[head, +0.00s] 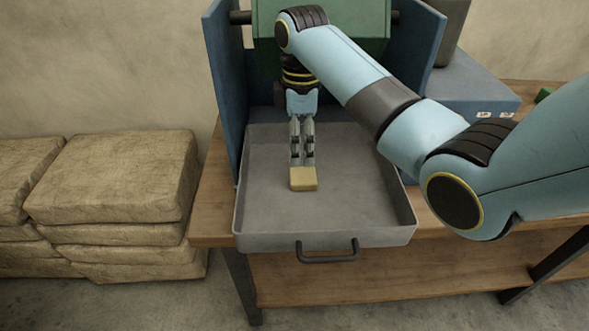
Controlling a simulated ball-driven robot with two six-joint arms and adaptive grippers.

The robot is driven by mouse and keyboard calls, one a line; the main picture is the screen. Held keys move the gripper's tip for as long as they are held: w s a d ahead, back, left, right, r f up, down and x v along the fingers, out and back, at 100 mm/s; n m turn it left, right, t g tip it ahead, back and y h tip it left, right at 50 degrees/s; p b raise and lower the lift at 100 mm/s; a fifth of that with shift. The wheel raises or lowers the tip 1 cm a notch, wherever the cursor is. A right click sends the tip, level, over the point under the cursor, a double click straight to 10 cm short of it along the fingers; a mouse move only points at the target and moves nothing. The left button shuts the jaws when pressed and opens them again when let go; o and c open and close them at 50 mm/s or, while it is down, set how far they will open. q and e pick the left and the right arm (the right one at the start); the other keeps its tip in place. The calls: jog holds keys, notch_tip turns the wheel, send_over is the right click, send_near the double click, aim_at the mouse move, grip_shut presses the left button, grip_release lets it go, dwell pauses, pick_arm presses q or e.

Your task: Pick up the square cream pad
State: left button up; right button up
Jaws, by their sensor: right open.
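The square cream pad (303,179) lies in the grey metal tray (370,205), near the middle of its floor. My right gripper (302,160) points down over the tray, with its fingertips right at the back edge of the pad. Its two fingers stand apart with a narrow gap between them. I cannot tell whether the fingertips touch the pad. My left gripper does not show.
The tray sits on a wooden table (215,205) and has a dark handle (327,251) in front. A blue box (465,90) is at right. Stacked tan sacks (115,180) lie at left.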

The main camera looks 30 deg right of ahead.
aim_at(303, 175)
jog(key=f, duration=0.3)
jog(key=shift+s+f, duration=0.3)
jog(key=shift+f, duration=0.3)
jog(key=f, duration=0.5)
jog(key=shift+d, duration=0.35)
jog(key=c, duration=0.4)
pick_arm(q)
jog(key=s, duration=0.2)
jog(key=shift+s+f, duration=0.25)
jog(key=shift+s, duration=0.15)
pick_arm(e)
jog(key=c, duration=0.9)
